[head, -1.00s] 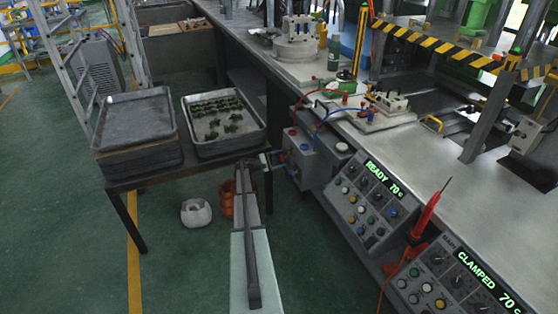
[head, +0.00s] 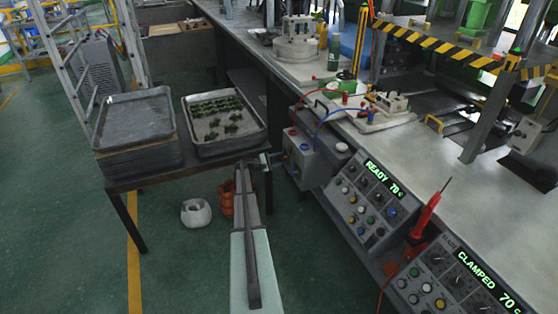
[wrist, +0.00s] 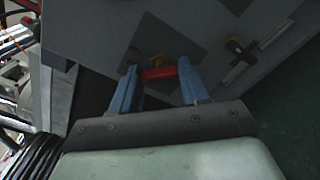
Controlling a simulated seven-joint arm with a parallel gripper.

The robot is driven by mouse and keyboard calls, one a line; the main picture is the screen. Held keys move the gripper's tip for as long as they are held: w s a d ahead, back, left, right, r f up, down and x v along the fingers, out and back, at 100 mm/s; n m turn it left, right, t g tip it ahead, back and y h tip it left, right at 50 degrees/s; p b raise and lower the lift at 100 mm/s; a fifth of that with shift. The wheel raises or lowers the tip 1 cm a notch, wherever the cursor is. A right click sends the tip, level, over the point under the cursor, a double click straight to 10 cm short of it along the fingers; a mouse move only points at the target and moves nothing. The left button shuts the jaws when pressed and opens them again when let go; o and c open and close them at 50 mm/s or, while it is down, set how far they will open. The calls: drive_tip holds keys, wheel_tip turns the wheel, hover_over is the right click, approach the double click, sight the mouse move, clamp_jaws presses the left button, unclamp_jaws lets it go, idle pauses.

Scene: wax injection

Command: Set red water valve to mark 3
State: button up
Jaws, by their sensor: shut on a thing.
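The red water valve handle (wrist: 160,73) shows in the wrist view as a short red bar between two blue fingers. My gripper (wrist: 158,80) is shut on it, with one finger on each side. The valve sits on a grey panel (wrist: 100,35) with a darker square patch around it. The dial marks cannot be read here, so the valve's setting cannot be told. In the head view my arm reaches up to the grey box (head: 302,160) with red and blue hoses; the gripped handle cannot be made out there.
A second fitting with a brass part (wrist: 235,45) and a bar handle lies right of the valve. A control panel (head: 370,205) reading READY 70 is right of the box. A metal tray (head: 225,145) of green pieces and stacked trays (head: 137,125) stand left.

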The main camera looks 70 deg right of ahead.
drive_tip(key=shift+m, duration=4.1)
drive_tip(key=o, duration=1.1)
drive_tip(key=shift+c, duration=0.2)
drive_tip(key=shift+a, duration=0.1)
drive_tip(key=v, duration=1.3)
drive_tip(key=shift+w+a, duration=0.2)
drive_tip(key=shift+w, duration=0.1)
